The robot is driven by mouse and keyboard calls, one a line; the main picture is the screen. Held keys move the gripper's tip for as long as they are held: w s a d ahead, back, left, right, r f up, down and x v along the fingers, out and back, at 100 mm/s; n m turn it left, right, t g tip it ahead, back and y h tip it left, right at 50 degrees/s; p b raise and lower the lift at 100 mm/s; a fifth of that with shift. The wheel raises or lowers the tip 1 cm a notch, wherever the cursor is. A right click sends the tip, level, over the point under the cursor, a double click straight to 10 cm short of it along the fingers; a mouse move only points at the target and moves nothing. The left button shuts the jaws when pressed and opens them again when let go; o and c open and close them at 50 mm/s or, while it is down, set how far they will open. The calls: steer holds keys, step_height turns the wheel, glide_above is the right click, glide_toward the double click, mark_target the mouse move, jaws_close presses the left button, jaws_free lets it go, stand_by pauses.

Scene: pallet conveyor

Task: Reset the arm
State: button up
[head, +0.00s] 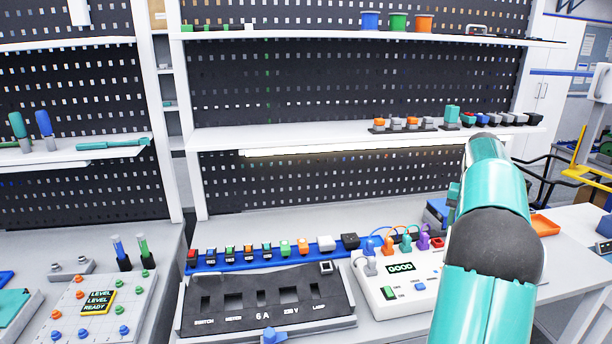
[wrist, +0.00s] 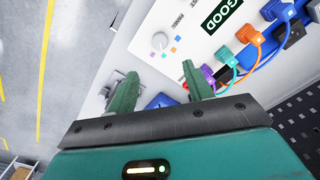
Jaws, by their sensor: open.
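My gripper (wrist: 158,82) shows in the wrist view with its two green fingers apart and nothing held between them. It is beside the white test box with the GOOD display (wrist: 180,40), which also shows in the head view (head: 398,305). How far above the bench the fingers are, I cannot tell. In the head view my teal arm covers the right side of the bench and hides most of the gripper. Orange (wrist: 246,33), blue and purple plugs with cables stand along the box's edge near the gripper.
A black panel with labelled slots (head: 265,298) lies left of the test box. Behind it is a blue rail of small modules (head: 215,265). An orange tray (head: 544,226) is right of my arm. A shelf (head: 300,137) with small parts runs above the bench. Floor shows at left in the wrist view.

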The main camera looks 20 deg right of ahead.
steer(key=a+r+n+t+h, duration=0.15)
steer(key=a+r, duration=0.25)
steer(key=a, duration=0.9)
steer(key=a+r+n+t+y, duration=0.1)
steer(key=a+r+n, duration=0.2)
steer(key=a, duration=1.1)
steer(key=s+a+f+n+t, duration=0.1)
steer(key=s+a+f+n, duration=0.2)
steer(key=s+a, duration=0.4)
steer(key=s+a+f+n+t, duration=0.2)
steer(key=s+a, duration=0.5)
steer(key=a, duration=0.7)
step_height(320, 180, down, 2)
steer(key=shift+a+f+n, duration=0.15)
steer(key=shift+a+n, duration=0.15)
steer(key=shift+n, duration=0.25)
steer(key=shift+s, duration=0.1)
steer(key=c, duration=0.3)
